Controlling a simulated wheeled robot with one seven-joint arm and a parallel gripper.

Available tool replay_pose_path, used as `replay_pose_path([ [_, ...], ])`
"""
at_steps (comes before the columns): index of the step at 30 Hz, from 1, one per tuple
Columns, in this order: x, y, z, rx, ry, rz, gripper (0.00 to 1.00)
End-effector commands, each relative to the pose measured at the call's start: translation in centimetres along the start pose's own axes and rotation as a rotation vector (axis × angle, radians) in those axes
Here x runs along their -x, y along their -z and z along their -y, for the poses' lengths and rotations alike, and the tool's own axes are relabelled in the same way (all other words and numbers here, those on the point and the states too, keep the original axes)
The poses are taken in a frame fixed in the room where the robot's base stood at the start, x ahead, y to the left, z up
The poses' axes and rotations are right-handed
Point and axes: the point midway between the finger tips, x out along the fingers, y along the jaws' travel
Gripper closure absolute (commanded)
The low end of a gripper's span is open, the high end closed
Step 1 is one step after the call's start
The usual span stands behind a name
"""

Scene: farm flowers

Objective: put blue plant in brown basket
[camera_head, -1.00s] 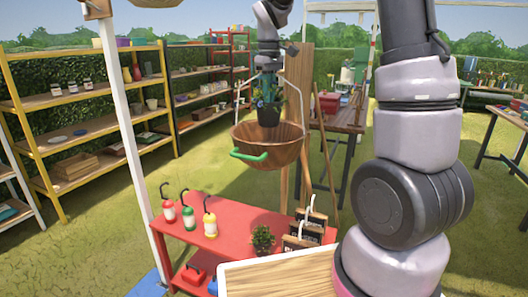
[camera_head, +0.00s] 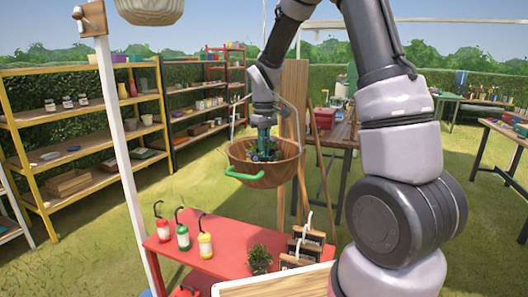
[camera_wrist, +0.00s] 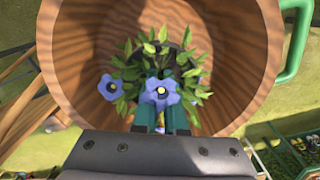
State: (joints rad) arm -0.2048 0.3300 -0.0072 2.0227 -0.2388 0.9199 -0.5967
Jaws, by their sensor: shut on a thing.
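The blue plant (camera_head: 264,150) has blue flowers and green leaves. It also shows in the wrist view (camera_wrist: 158,92), down inside the brown basket. The brown basket (camera_head: 270,173) is a round wooden bowl hanging from a handle, with a green grip on its side; its inner wall fills much of the wrist view (camera_wrist: 85,60). My gripper (camera_head: 264,133) reaches down into the basket and is shut on the plant. In the wrist view its teal fingers (camera_wrist: 161,118) meet among the leaves. The pot is hidden, so I cannot tell whether it touches the basket floor.
A white post (camera_head: 121,150) is at left. Yellow shelves (camera_head: 85,118) stand behind it. A wooden easel (camera_head: 292,130) is close behind the basket.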

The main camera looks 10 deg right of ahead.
Motion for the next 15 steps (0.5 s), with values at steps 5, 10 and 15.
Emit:
replay_pose_path([
  [5,-0.06,0.02,-0.02,0.000,0.000,0.000,1.00],
  [10,-0.25,0.01,-0.02,0.001,0.000,0.000,0.61],
  [15,-0.24,0.01,-0.02,0.001,0.000,0.000,0.61],
])
